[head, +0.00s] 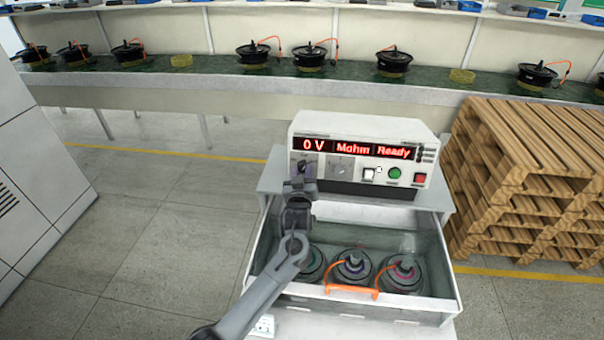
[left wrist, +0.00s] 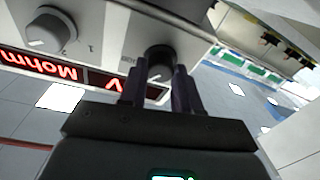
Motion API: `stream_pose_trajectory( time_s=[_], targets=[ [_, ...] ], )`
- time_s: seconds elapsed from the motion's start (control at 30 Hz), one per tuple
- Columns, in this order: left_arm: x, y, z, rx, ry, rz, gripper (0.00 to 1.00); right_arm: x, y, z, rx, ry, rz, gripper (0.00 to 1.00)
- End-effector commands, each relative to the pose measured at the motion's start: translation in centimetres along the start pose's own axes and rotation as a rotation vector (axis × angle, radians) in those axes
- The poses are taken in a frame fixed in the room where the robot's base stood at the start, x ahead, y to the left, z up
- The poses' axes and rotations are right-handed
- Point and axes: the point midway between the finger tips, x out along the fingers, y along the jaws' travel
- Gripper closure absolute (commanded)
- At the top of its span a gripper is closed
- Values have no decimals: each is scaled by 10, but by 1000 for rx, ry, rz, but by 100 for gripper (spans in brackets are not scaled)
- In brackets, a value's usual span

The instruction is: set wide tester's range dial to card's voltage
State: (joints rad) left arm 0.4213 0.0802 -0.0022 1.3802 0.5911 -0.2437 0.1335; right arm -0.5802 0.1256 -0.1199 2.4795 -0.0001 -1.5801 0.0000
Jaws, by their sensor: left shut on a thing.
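The wide tester (head: 362,145) stands on a grey cabinet. Its red display reads "0 V", "Mohm" and "Ready". My left gripper (head: 302,170) is at the tester's leftmost knob, under the "0 V" reading. In the left wrist view the fingers are shut on this dark range dial (left wrist: 160,60), one on each side. Most of the dial's marks are hidden. A second, grey dial (head: 341,169) sits to its right and also shows in the left wrist view (left wrist: 50,32). I cannot make out a card with a readable voltage. My right gripper is not in view.
A white switch, a green button (head: 394,173) and a red button (head: 420,179) are right of the dials. Below, an open drawer (head: 448,275) holds several hub motors with orange leads. Stacked wooden pallets (head: 530,170) stand at the right. A conveyor (head: 200,88) runs behind.

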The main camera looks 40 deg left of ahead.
Motion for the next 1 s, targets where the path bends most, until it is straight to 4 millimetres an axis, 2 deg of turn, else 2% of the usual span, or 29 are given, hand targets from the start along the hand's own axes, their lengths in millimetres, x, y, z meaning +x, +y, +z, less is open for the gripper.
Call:
stream_pose_trajectory(
  time_s=[0.5, 1.0],
  targets=[
    [0, 2, 0, -417, -14, -105, 98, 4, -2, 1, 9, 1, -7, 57],
    [0, 2, 0, -554, -17, -140, 98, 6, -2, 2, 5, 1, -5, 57]
  ],
)
